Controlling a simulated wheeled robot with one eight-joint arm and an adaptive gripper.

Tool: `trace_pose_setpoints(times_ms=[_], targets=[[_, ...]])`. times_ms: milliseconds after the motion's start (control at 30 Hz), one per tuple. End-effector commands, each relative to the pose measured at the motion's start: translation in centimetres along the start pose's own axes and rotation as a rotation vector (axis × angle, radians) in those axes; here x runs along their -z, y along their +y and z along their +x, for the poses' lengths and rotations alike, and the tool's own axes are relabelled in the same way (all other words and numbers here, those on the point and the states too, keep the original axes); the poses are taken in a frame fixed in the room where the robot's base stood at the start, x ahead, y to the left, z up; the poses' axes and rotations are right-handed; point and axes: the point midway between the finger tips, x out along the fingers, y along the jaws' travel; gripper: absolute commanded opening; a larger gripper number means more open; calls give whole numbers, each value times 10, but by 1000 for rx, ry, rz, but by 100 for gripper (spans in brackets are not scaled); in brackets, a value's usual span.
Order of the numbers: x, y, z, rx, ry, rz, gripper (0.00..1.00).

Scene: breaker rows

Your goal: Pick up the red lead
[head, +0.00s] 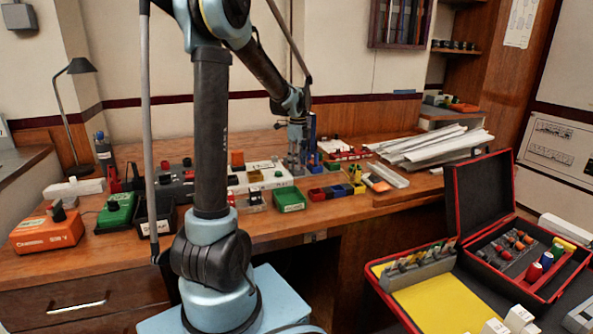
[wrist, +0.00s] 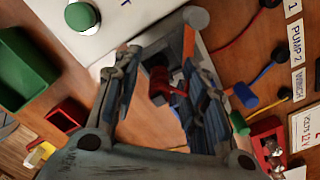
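The red lead (wrist: 240,33) shows in the wrist view as a thin red wire curving from the upper right toward my gripper, where a finger hides part of it. A red plug-like piece (wrist: 172,86) shows between my fingers; I cannot tell for certain that it is the lead's end. My gripper (wrist: 160,78) is open, with its fingers apart on either side of that piece and a gap showing on the left. In the head view my gripper (head: 298,152) is low over the bench among small coloured parts, and the red lead cannot be picked out clearly.
A blue lead (wrist: 268,70) and a green plug (wrist: 239,123) lie close on the right. A green bin (wrist: 25,70) and a red bin (wrist: 67,115) are on the left. The bench (head: 270,228) has bare wood along its front. An open case (head: 490,180) stands at right.

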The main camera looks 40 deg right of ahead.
Motion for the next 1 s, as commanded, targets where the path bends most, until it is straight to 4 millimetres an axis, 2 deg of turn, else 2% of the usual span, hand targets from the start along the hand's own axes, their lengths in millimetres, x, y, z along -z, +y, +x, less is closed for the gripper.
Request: trace_pose_setpoints(times_ms=[200,233,400,767,867,1000], targets=[[0,0,1,0,0,0,40],[0,0,1,0,0,1,35],[1,-1,1,0,0,2,0],[2,-1,0,0,0,2,0],[2,-1,-6,0,0,2,0],[2,0,-25,0,0,2,0]])
